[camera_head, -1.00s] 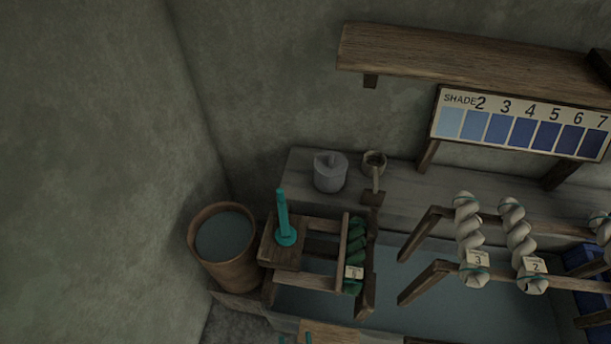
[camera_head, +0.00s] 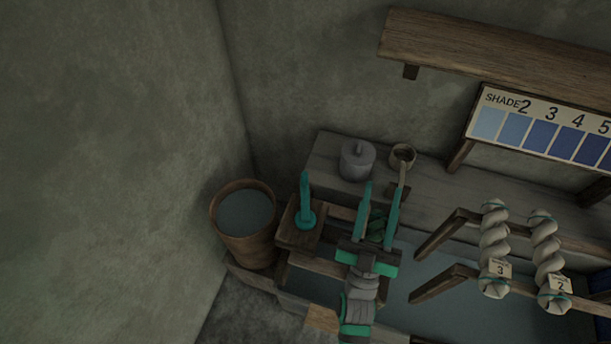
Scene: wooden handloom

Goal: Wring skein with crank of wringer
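The wringer (camera_head: 297,238) is a wooden frame at the left end of the vat. Its teal crank (camera_head: 306,205) stands upright on a round teal base at the frame's left side. The dark green skein (camera_head: 377,226) hangs at the frame's right side; only a small part shows between my fingers, and my gripper and wrist hide the rest. My gripper (camera_head: 383,187) is open, its two teal fingers spread apart and pointing up in the picture. It is to the right of the crank, apart from it. I cannot tell whether it touches the skein.
A wooden bucket (camera_head: 232,250) of liquid stands left of the wringer by the wall. A grey lidded pot (camera_head: 357,163) and a ladle (camera_head: 403,153) are on the ledge behind. Pale twisted skeins (camera_head: 494,240) hang on rack arms at the right. A shelf (camera_head: 480,55) and shade chart are above.

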